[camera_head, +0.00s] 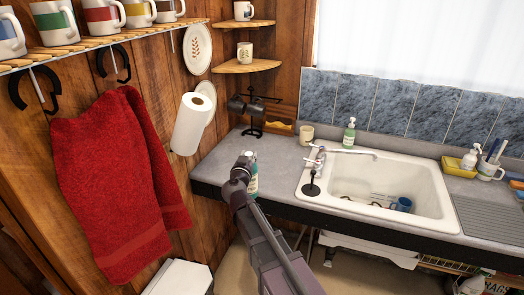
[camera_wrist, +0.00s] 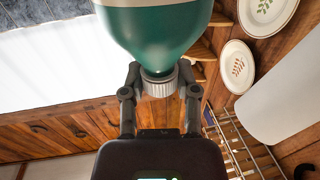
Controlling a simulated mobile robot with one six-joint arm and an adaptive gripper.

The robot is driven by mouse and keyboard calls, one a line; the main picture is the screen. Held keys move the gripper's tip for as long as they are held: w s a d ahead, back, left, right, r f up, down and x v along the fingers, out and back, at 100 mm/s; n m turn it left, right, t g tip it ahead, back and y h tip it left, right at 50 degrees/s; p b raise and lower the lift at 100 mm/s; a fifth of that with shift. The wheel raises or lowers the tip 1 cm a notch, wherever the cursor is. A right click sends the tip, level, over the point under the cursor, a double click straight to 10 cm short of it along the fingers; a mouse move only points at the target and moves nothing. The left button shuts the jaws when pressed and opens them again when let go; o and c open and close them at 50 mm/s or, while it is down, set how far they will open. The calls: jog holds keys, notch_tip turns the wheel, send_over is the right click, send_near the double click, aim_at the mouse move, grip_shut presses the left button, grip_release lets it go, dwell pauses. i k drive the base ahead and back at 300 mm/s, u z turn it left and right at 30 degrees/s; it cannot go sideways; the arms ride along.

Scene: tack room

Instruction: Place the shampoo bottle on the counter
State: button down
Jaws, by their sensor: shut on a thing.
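The shampoo bottle (camera_wrist: 158,35) is teal with a pale band and a ribbed whitish cap, large in the wrist view. My gripper (camera_wrist: 158,88) is shut on it at the cap, one finger on each side. In the head view my gripper (camera_head: 246,163) partly hides the bottle (camera_head: 253,183), which looks roughly upright by the left part of the grey counter (camera_head: 225,165), near its front edge. I cannot tell whether its base touches the counter.
A white sink (camera_head: 340,205) with a faucet and a blue mug (camera_head: 402,204) is right of the bottle. A cream cup (camera_head: 306,133), green pump bottle (camera_head: 349,133) and black stand (camera_head: 252,115) line the counter's back. Paper towels (camera_head: 193,123) hang at left. Counter behind the bottle is clear.

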aim_at(254, 150)
jog(key=i, duration=1.35)
jog(key=u, duration=0.05)
